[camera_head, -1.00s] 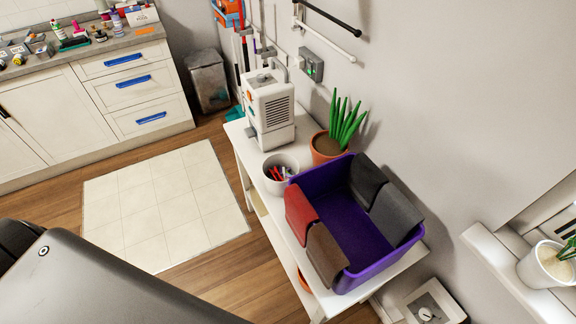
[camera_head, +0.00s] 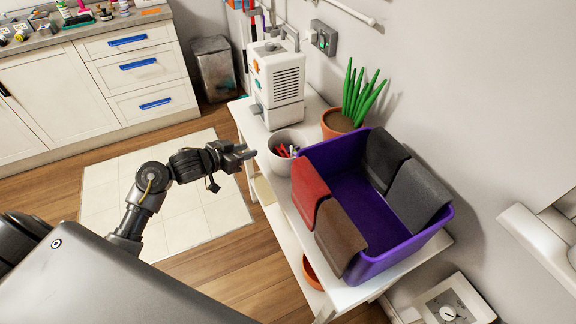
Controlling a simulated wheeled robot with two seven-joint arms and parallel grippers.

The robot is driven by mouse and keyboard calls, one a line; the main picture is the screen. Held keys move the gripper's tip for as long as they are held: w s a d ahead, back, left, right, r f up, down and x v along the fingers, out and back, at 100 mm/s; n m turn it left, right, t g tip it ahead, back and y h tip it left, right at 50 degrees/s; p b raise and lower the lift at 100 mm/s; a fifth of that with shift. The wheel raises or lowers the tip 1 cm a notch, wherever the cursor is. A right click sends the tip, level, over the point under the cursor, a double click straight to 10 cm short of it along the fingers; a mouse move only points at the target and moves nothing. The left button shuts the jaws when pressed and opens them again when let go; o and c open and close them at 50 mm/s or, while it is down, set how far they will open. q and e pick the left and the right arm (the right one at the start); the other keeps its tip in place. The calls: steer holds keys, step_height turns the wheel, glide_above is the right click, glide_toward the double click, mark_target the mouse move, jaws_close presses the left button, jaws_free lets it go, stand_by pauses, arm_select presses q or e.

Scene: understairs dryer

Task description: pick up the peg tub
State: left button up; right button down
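The peg tub is a white round tub (camera_head: 284,161) with red and dark pegs showing inside. It stands upright on the white shelf table, left of the purple bin. My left gripper (camera_head: 248,154) is just left of the tub, pointing right towards it, with a small gap between them in the picture. Its fingers are small and seen edge-on, so I cannot tell whether they are open. Nothing shows in them. My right gripper is not in view.
A purple bin (camera_head: 362,208) with red, brown and grey cloths over its rim fills the table's near part. A white machine (camera_head: 277,88) and a potted plant (camera_head: 338,123) stand behind the tub. The floor left of the table is clear.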

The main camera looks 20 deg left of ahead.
arm_select(q)
steer(key=w+d, duration=0.3)
steer(key=w, duration=0.6)
steer(key=shift+w+d+f+m+t, duration=0.15)
steer(key=shift+d+f+m+t, duration=0.15)
steer(key=shift+f, duration=0.1)
jaws_close()
stand_by(0.3)
